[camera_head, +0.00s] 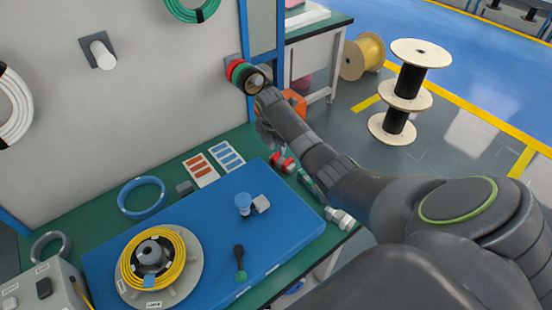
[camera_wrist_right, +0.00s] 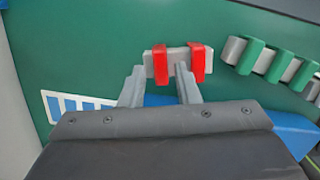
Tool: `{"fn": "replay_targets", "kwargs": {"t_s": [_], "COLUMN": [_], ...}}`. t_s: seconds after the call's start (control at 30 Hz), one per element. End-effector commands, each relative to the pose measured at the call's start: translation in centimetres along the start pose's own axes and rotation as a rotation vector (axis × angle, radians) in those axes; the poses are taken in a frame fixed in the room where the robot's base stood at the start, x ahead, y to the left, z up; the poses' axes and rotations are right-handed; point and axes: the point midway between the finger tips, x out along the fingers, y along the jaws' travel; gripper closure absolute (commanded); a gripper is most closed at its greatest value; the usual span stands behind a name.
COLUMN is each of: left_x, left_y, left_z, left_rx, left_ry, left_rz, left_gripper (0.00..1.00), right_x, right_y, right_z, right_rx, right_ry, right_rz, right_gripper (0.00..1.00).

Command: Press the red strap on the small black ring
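Two red straps sit on a grey bar on the green bench; in the head view they are red straps (camera_head: 283,162). In the right wrist view the left red strap (camera_wrist_right: 160,64) lies between my fingertips, and the other red strap (camera_wrist_right: 198,64) is just right of the right finger. My right gripper (camera_wrist_right: 160,72) is open and points at the grey bar; contact cannot be told. In the head view my right gripper (camera_head: 268,135) is above the straps, partly hidden. A small dark ring (camera_head: 50,247) lies at the bench's left end. My left gripper is out of view.
Green straps (camera_wrist_right: 270,62) on another bar lie to the right. A blue ring (camera_head: 142,198) lies behind the mat. A wall peg carries coloured coils (camera_head: 240,73).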

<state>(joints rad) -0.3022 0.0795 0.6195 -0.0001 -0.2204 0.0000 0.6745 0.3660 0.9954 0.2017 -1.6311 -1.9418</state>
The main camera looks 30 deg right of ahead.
Motion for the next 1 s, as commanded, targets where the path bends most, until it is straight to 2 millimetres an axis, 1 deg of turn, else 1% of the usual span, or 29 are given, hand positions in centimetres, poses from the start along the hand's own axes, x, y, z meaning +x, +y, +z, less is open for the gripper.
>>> {"fn": "replay_targets", "kwargs": {"t_s": [0.9, 1.0], "left_x": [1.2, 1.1], "left_y": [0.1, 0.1], "left_z": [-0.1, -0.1], "left_rx": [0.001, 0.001], "left_ry": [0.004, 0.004], "left_rz": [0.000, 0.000], "left_gripper": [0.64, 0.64], "right_x": [2.4, 2.3], "right_y": [0.0, 0.0], "right_z": [-0.4, -0.3], "right_rx": [0.000, 0.000], "right_ry": [0.000, 0.000], "right_rz": [0.000, 0.000], "right_gripper": [0.71, 0.71]}}
